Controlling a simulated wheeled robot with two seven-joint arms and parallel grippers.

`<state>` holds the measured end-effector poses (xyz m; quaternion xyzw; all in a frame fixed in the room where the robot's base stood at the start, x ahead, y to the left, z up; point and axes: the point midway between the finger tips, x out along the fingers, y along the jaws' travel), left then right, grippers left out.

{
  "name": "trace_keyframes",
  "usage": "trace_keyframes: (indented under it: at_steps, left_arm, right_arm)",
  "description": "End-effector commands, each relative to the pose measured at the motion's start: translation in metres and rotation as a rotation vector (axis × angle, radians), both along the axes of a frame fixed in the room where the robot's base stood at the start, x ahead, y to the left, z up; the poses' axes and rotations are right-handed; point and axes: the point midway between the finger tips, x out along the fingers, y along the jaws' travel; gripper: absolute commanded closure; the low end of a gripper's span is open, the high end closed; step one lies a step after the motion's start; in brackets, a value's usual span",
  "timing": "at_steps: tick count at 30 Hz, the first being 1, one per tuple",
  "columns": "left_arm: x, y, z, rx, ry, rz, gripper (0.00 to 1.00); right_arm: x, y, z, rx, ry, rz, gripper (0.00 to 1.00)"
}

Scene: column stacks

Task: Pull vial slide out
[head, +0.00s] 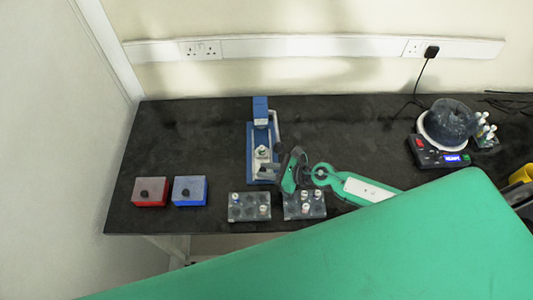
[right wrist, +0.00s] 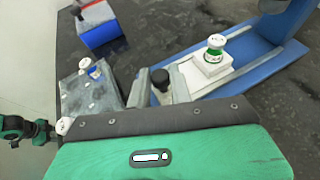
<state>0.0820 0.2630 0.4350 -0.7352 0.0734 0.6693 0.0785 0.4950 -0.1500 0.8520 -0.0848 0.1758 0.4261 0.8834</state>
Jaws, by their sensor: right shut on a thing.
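The blue press-like device (head: 251,160) stands upright on the table, with its blue base also in the right wrist view (right wrist: 262,62). Its pale vial slide (right wrist: 205,75) carries an upright vial (right wrist: 215,46) with a white cap and green band; the vial also shows in the head view (head: 262,150). My right gripper (head: 268,170) is at the front end of the slide. In the right wrist view its fingers (right wrist: 155,88) are shut on the slide's black knob (right wrist: 160,77). A green and dark part of my left arm (right wrist: 22,130) shows small at the left edge.
Two grey vial racks (head: 249,206) (head: 304,205) stand near the front edge, close to my right gripper. A red box (head: 150,192) and a blue box (head: 189,191) are to the left. A device with a digital display (head: 440,155) stands at the right.

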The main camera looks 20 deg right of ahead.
Motion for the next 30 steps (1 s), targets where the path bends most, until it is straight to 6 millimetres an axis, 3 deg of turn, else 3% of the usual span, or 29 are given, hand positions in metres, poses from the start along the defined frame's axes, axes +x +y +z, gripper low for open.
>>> trace_keyframes:
  at_steps: [3,11,12,15,25,30]
  left_arm:
    - [-0.001,0.000,0.003,0.000,0.001,0.000,0.60]
    - [0.000,-0.001,0.002,-0.001,0.000,0.000,0.60]
    - [0.000,-0.001,0.002,-0.001,0.000,0.000,0.60]
    - [0.000,-0.001,0.002,-0.001,0.000,0.000,0.60]
    - [-0.001,-0.001,0.002,-0.001,0.001,0.000,0.60]
    - [-0.001,-0.001,-0.003,-0.001,0.001,0.000,0.60]
  right_arm:
    - [-0.009,0.002,0.001,-0.001,-0.001,0.000,1.00]
    - [-0.011,0.004,0.000,0.001,0.002,0.002,1.00]
    - [-0.011,0.004,0.000,0.002,0.002,0.003,0.77]
    - [-0.011,0.004,0.000,0.001,0.002,0.002,0.58]
    - [-0.010,0.001,0.000,0.000,0.000,0.000,0.57]
    - [-0.019,-0.010,0.004,-0.001,0.000,0.000,0.57]
